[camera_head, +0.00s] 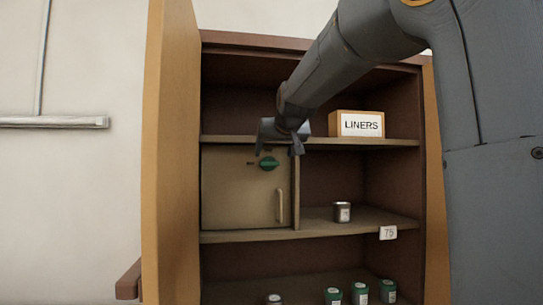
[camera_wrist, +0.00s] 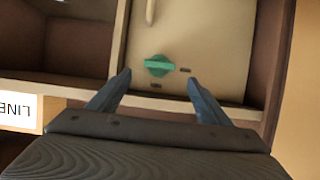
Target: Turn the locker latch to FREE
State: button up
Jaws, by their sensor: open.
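The locker (camera_head: 232,205) is a beige box with a closed door and a pale vertical handle (camera_head: 281,206) at its right. Its latch (camera_head: 268,163) is a green knob near the top of the door, its grip bar lying roughly horizontal. Two small dark marks sit above and to the left of it, too small to read. My gripper (camera_head: 278,149) is open and empty, just above the latch in the head view. In the wrist view the scene is upside down; the green latch (camera_wrist: 158,66) shows between the fingertips (camera_wrist: 158,77), apparently clear of both.
The locker stands in a brown cabinet; its open door (camera_head: 172,150) is on the left. A box labelled LINERS (camera_head: 357,124) sits on the upper shelf. A small tin (camera_head: 342,212) stands right of the locker above a "75" tag (camera_head: 388,233). Several jars stand on the bottom shelf.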

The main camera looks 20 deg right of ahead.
aim_at(270, 162)
jog(key=p+x, duration=0.1)
jog(key=x, duration=0.2)
jog(key=p+x, duration=0.1)
jog(key=x, duration=0.3)
jog(key=shift+w+d+r+p, duration=0.1)
jog(key=shift+w+d+p, duration=0.1)
jog(key=shift+w+p, duration=0.15)
jog(key=c, duration=1)
